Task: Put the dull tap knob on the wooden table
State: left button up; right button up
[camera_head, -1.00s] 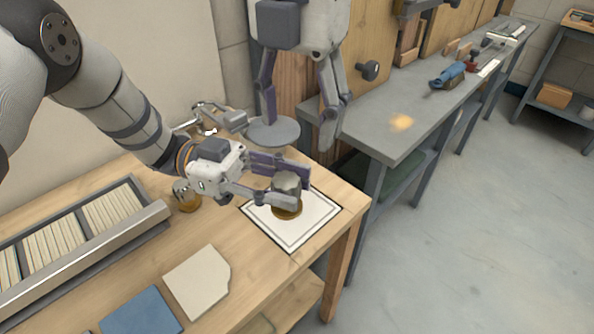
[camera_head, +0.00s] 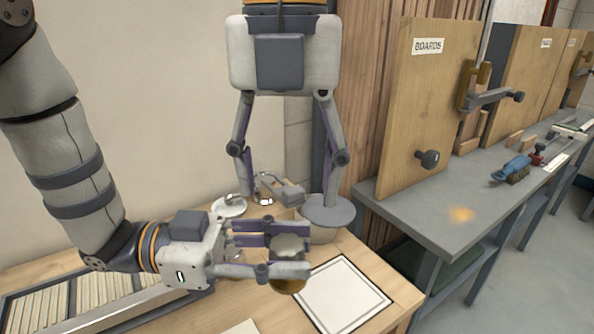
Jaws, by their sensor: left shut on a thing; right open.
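The dull tap knob (camera_head: 288,283), with a grey top and a brass-coloured base, is in the head view at lower centre. My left gripper (camera_head: 290,258) is shut around its upper part. The knob is just left of the white square tile (camera_head: 342,296), in front of the wooden table (camera_head: 225,308); I cannot tell whether its base touches the wood.
A metal tap-like fitting (camera_head: 268,188) and a grey round disc (camera_head: 328,211) stand at the back of the table. A slotted rack (camera_head: 60,305) lies at left. A grey workbench (camera_head: 440,205) with upright boards is at right.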

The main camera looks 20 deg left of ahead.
aim_at(291, 240)
notch_tip(291, 240, down, 11)
jog(key=shift+w+f, duration=0.1)
jog(key=c, duration=1.3)
pick_arm(q)
jog(key=o, duration=1.3)
